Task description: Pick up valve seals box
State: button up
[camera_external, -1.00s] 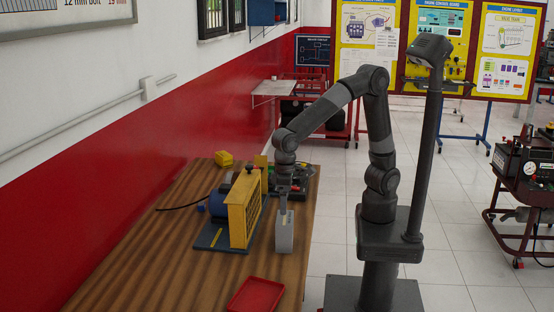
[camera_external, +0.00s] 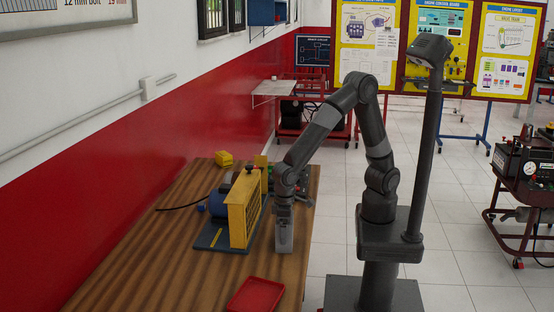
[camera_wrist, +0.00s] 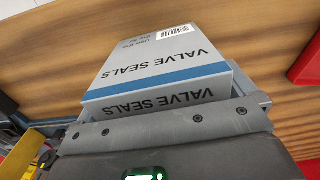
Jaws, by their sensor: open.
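The valve seals box (camera_external: 284,243) is a grey carton standing upright on the wooden table. In the wrist view the box (camera_wrist: 160,58) shows "VALVE SEALS" lettering, a blue stripe and a barcode. My gripper (camera_external: 284,212) is right over the box, pointing down, and covers its upper part in the external view. In the wrist view my gripper (camera_wrist: 165,112) is open, with the near end of the box between its fingers. I cannot tell whether the fingers touch the box sides.
A yellow and blue machine (camera_external: 240,212) on a dark base stands close left of the box. A red tray (camera_external: 256,296) lies at the table's front. A small yellow block (camera_external: 224,158) sits further back. The table (camera_external: 160,255) is bare at the front left.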

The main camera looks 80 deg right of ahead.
jog(key=c, duration=0.9)
jog(key=shift+r, duration=0.1)
